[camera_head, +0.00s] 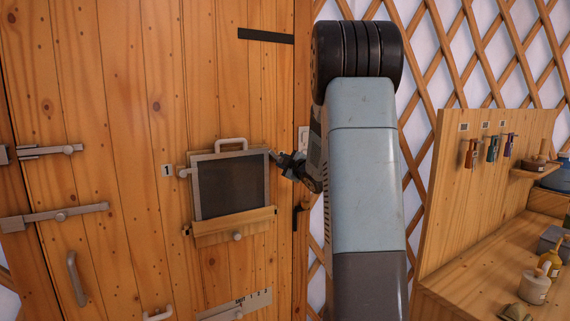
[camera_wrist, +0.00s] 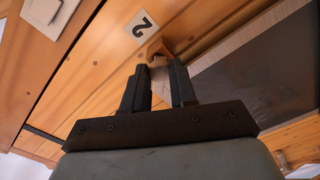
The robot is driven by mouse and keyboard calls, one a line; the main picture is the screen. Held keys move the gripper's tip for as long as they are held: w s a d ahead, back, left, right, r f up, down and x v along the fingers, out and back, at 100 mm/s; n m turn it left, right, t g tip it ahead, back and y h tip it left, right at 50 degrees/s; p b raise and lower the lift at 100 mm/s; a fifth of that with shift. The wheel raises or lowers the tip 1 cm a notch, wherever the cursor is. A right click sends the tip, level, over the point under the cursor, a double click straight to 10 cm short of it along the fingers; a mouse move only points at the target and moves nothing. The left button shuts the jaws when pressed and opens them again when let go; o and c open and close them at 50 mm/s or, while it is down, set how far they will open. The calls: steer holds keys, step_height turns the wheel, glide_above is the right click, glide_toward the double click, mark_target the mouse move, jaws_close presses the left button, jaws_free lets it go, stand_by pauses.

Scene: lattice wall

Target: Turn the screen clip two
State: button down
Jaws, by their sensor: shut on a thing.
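The dark screen (camera_head: 230,187) sits in a pale frame on the wooden door in the head view. It also shows at the right of the wrist view (camera_wrist: 275,65). My gripper (camera_head: 283,162) is at the right edge of the frame. In the wrist view my gripper's fingers (camera_wrist: 160,85) are close together on screen clip two (camera_wrist: 158,64), beside the label "2" (camera_wrist: 143,25). Most of the clip is hidden by the fingers, so its angle is hard to tell. Clip one (camera_head: 184,173) is at the left edge of the frame, beside label "1" (camera_head: 167,170).
A handle (camera_head: 231,143) is above the screen and a wooden ledge (camera_head: 235,226) with a knob is below it. Metal latches (camera_head: 60,214) are at the door's left. A workbench (camera_head: 490,265) with jars and a peg board stands at the right.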

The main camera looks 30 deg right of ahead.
steer(key=n, duration=0.8)
steer(key=shift+a+f+n, duration=0.2)
steer(key=shift+f+n, duration=0.1)
steer(key=shift+n, duration=0.1)
stand_by(0.4)
steer(key=c, duration=1.2)
jaws_free()
steer(key=o, duration=0.3)
steer(key=shift+d+r, duration=0.1)
steer(key=shift+r, duration=0.05)
steer(key=s, duration=1.3)
steer(key=shift+s+d, duration=0.25)
steer(key=shift+s, duration=0.15)
